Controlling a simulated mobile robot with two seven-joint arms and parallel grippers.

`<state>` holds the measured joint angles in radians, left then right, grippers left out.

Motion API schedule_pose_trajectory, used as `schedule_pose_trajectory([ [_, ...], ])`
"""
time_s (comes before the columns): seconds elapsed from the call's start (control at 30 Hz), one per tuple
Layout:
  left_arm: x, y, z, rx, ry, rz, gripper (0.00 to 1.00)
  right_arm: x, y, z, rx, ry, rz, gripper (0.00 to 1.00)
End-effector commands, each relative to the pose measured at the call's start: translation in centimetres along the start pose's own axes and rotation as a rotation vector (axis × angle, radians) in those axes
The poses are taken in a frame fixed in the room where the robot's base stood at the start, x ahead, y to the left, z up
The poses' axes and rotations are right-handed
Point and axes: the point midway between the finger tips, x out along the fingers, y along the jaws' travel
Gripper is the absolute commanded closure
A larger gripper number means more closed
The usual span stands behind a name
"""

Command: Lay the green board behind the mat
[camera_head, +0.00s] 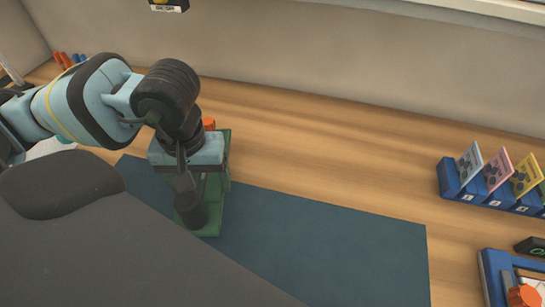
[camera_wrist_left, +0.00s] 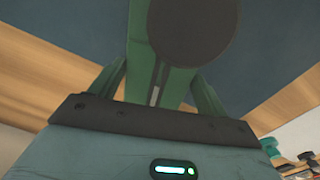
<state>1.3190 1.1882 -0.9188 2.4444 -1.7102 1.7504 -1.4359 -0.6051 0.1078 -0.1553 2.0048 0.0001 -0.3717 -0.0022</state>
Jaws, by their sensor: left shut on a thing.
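The green board (camera_head: 213,190) is over the left part of the dark blue mat (camera_head: 330,245). My left gripper (camera_head: 187,190) points down and is shut on the board, hiding part of it. An orange part (camera_head: 209,124) shows at the board's far end. In the left wrist view the green board (camera_wrist_left: 178,88) runs up from between the fingers, with a dark round part (camera_wrist_left: 190,30) in front of it. I cannot tell whether the board touches the mat. My right gripper is not in view.
Bare wooden table (camera_head: 300,150) lies behind the mat, up to the grey wall (camera_head: 330,55). A blue rack (camera_head: 465,189) with several coloured cards stands at the right. A blue tray (camera_head: 488,275) with an orange part is at the lower right. Small orange and blue items (camera_head: 66,60) stand far left.

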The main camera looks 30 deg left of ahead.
Motion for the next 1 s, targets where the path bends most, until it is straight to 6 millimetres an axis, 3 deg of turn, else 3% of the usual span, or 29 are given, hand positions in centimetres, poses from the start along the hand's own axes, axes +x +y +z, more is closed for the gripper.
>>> schedule_pose_trajectory([
  [0.13, 0.1, -1.4, 0.4, -0.090, 0.008, -0.005, 0.63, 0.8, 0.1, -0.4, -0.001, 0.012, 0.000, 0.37],
  [0.37, -0.2, -1.3, 0.2, -0.107, 0.010, -0.002, 0.63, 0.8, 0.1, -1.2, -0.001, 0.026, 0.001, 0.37],
  [1.0, 0.8, 8.1, -8.4, -0.105, 0.011, -0.002, 0.63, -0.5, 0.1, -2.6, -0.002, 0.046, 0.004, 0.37],
])
